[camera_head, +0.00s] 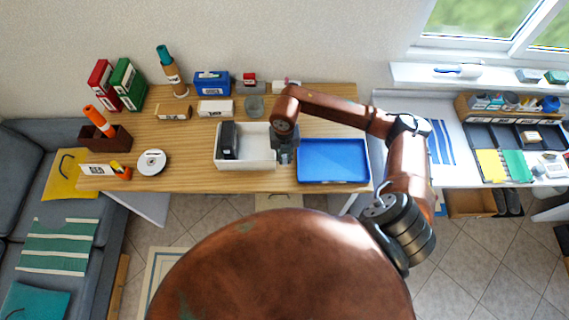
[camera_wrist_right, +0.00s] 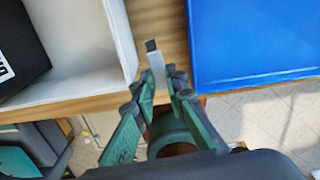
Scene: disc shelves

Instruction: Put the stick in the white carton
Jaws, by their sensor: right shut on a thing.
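The white carton (camera_head: 203,161) is an open box on the wooden table in the head view, with a black box (camera_head: 229,141) standing in its left part. In the right wrist view, the carton's wall (camera_wrist_right: 122,40) is at the upper left. My right gripper (camera_head: 286,158) is at the carton's right end, between it and the blue tray. In the right wrist view, my right gripper (camera_wrist_right: 159,84) is shut on the stick (camera_wrist_right: 156,63), a small pale grey piece with a dark end. The stick shows just right of the carton's wall. I cannot make it out in the head view. My left gripper is not in view.
The blue tray (camera_head: 333,174) lies right of the carton and looks empty. A grey cup (camera_head: 254,106), a white box (camera_head: 215,108) and a blue box (camera_head: 212,83) stand behind it. A white disc (camera_head: 152,162) lies to the left, with bare wood between it and the carton.

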